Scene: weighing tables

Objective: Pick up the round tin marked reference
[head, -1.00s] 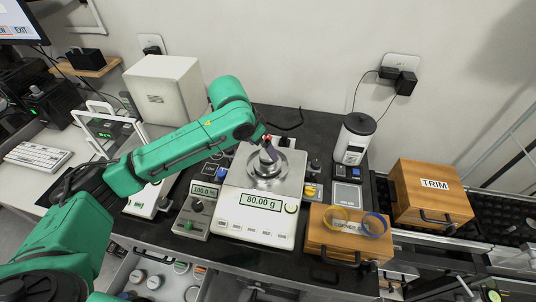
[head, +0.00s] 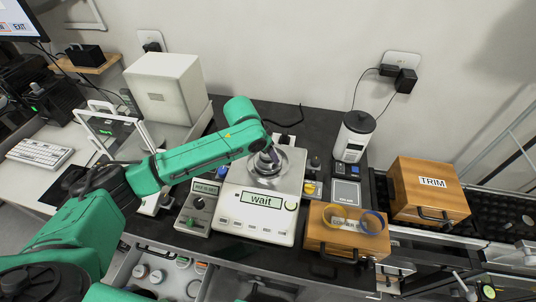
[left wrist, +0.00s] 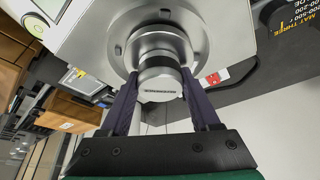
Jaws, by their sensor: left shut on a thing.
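A round silver tin (left wrist: 160,84) with a small label strip, too small to read, is between the two dark fingers of my left gripper (left wrist: 160,92) in the left wrist view. The gripper is shut on it. In the head view my left gripper (head: 270,158) is over the round steel pan (head: 254,168) of the balance (head: 230,205), and it mostly hides the tin. I cannot tell whether the tin touches the pan. The balance display (head: 261,201) reads "wait". My right gripper is not in view.
A control box (head: 197,217) with a knob stands left of the balance. A wooden box (head: 325,239) with yellow and blue rings is to its right, and a wooden TRIM box (head: 405,188) is farther right. A white canister (head: 354,135) stands behind. An open drawer (head: 218,272) with several tins is below.

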